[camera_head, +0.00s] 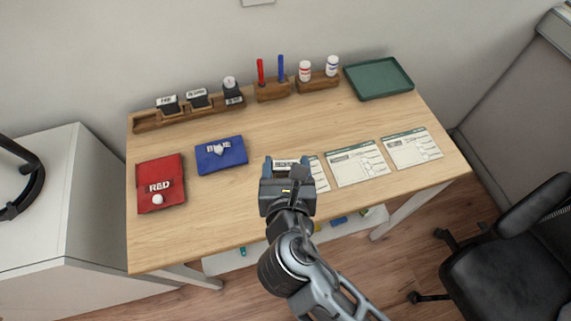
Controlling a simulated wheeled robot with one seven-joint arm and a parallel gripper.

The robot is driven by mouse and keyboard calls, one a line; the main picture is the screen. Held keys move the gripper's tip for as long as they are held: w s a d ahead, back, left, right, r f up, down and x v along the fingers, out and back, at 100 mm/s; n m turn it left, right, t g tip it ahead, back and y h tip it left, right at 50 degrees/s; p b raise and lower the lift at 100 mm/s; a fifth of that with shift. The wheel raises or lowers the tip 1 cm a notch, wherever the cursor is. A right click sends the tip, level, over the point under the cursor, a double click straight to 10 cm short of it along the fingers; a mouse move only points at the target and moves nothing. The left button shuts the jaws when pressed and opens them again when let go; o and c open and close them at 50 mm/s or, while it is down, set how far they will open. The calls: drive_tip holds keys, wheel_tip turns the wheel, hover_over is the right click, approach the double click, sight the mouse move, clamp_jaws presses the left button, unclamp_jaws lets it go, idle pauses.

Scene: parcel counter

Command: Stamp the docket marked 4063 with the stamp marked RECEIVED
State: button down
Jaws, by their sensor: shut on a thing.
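My gripper (287,164) is at the front middle of the desk, over the left docket. It is shut on a stamp (285,162) whose pale label shows between the fingers; the label's word is too small to read surely. Three dockets lie in a row: the left docket (320,176) is partly hidden by my gripper, the middle docket (356,165) and right docket (412,149) are clear. Their numbers cannot be read. I cannot tell whether the stamp touches the paper. The red ink pad (172,170) and blue ink pad (234,155) lie to the left.
A wooden stamp rack (146,125) at the back left holds several stamps; its left end is empty. A pen holder (273,92), two bottles (305,71) and a green tray (378,80) stand along the back. A black chair (500,250) is at the right.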

drive_tip(key=shift+d+f+b, duration=0.1)
drive_tip(key=shift+f+b, duration=0.55)
drive_tip(key=shift+b, duration=0.05)
wheel_tip(320, 180, down, 4)
drive_tip(key=b, duration=0.5)
drive_tip(key=shift+r+p, duration=0.1)
drive_tip(key=shift+p, duration=0.4)
drive_tip(key=shift+f, duration=0.65)
drive_tip(key=shift+r, duration=0.1)
wheel_tip(320, 180, up, 6)
drive_tip(key=p, duration=0.6)
drive_tip(key=shift+p, duration=0.35)
